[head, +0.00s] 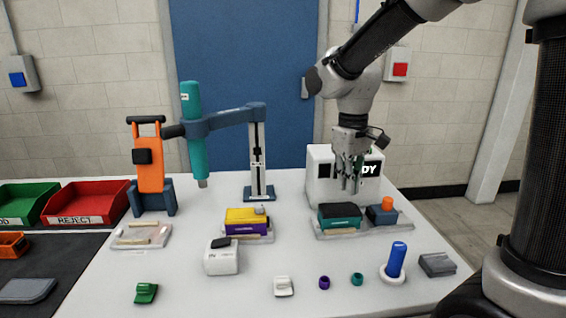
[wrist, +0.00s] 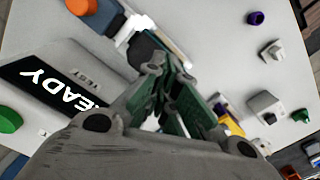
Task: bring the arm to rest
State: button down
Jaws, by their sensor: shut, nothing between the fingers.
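My gripper (head: 348,186) is shut and empty. In the head view it points down above the back right of the white table (head: 185,285), in front of the white box with the dark display (head: 318,180). The fingers hang just behind and above the teal and black block (head: 339,216) on its clear pallet. I cannot tell the exact gap between them. In the wrist view the shut fingers (wrist: 172,72) cover part of the green-sided block, and the display box (wrist: 60,85) lies to the left.
An orange-topped blue fixture (head: 382,211) stands right of the teal block. A teal screwdriver on a jointed stand (head: 258,150) is left of my arm. A yellow and purple block (head: 247,220), a blue-handled piece (head: 396,260) and small parts lie in front. Red (head: 85,203) and green bins stand far left.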

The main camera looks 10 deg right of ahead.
jog(key=s+d+r+m+t, duration=0.2)
jog(key=s+d+r, duration=0.1)
jog(key=s+d, duration=0.4)
jog(key=s+d+r+m+t, duration=0.2)
jog(key=s+d+r+m, duration=0.1)
jog(key=s+d, duration=0.5)
jog(key=shift+s+r+t, duration=0.4)
jog(key=shift+s+r, duration=0.2)
jog(key=shift+s, duration=0.6)
